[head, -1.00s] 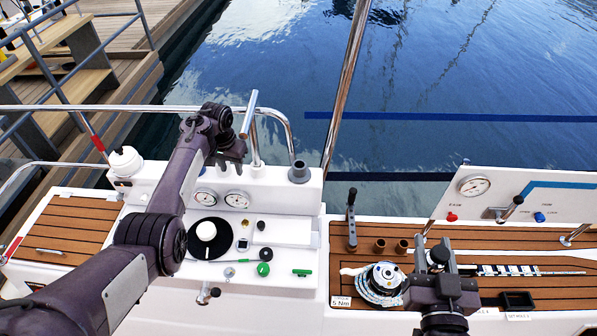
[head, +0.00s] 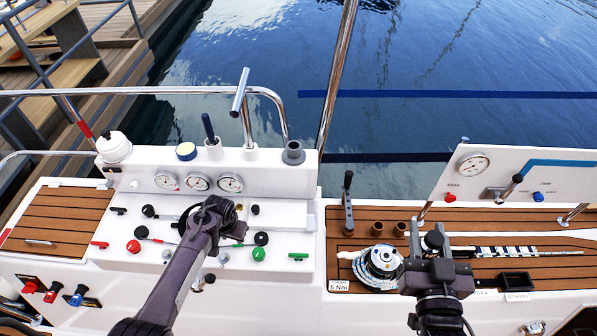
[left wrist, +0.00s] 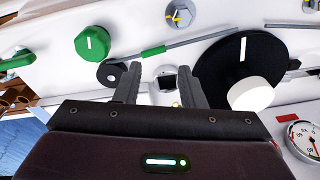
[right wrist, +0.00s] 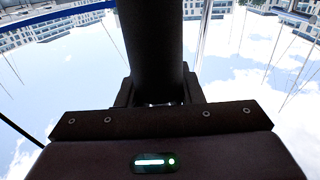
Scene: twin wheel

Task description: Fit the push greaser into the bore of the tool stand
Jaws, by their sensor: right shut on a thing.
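My right gripper (head: 436,243) is shut on a dark, thick cylinder, seemingly the push greaser. The cylinder (right wrist: 155,40) rises from between the fingers in the right wrist view, and its far end is out of frame. The grip is over the teak deck, beside the winch. A grey collar with a dark open bore (head: 293,153) stands upright on the console's right end; it may be the tool stand, but I cannot tell for sure. The held cylinder is well apart from it.
The white console carries gauges (head: 198,182), a green knob (head: 259,254) and levers. A T-handled tool (head: 240,92) and a dark handle (head: 208,128) stand on its top. A winch (head: 382,262), wooden cups (head: 376,257) and an upright lever (head: 348,205) stand on the deck.

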